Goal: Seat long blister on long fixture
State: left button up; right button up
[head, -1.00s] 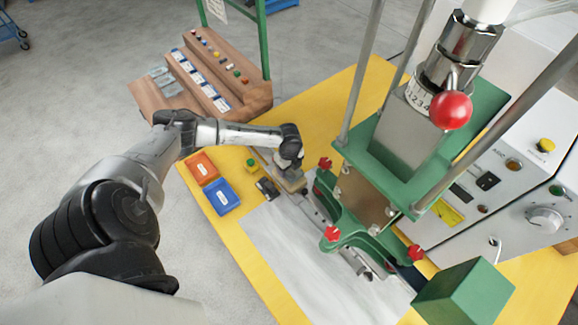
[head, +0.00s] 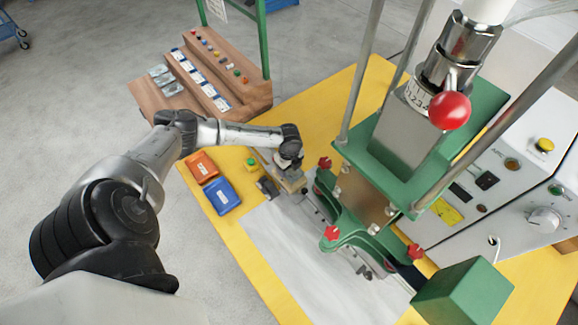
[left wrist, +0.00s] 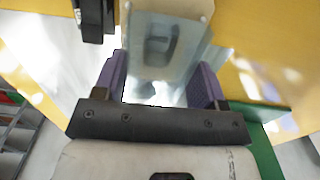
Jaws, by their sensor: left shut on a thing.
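My left gripper (head: 288,172) is at the end of the left arm, low over the yellow table, beside the green press. In the left wrist view its two purple fingers (left wrist: 160,78) are shut on the sides of a clear, see-through blister (left wrist: 190,60) with a rounded recess. A pale tan block, apparently the long fixture (head: 293,186), shows just under the gripper in the head view. The gripper hides most of the blister there, and I cannot tell whether the blister is fully down on the fixture. My right gripper is not in view.
The green press (head: 420,135) with red knobs stands close right of the gripper. An orange box (head: 201,166) and a blue box (head: 222,196) lie left, near a small dark block (head: 267,188). A wooden rack (head: 215,75) stands behind. The pale mat (head: 290,245) in front is clear.

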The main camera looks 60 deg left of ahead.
pick_arm(q)
jog(key=shift+f+b, duration=0.45)
jog(key=shift+f, duration=0.3)
jog(key=shift+f+b, duration=0.3)
jog(key=shift+f, duration=0.2)
dwell(0.3)
jog(key=o, duration=0.8)
jog(key=c, duration=0.4)
jog(key=shift+r, duration=0.15)
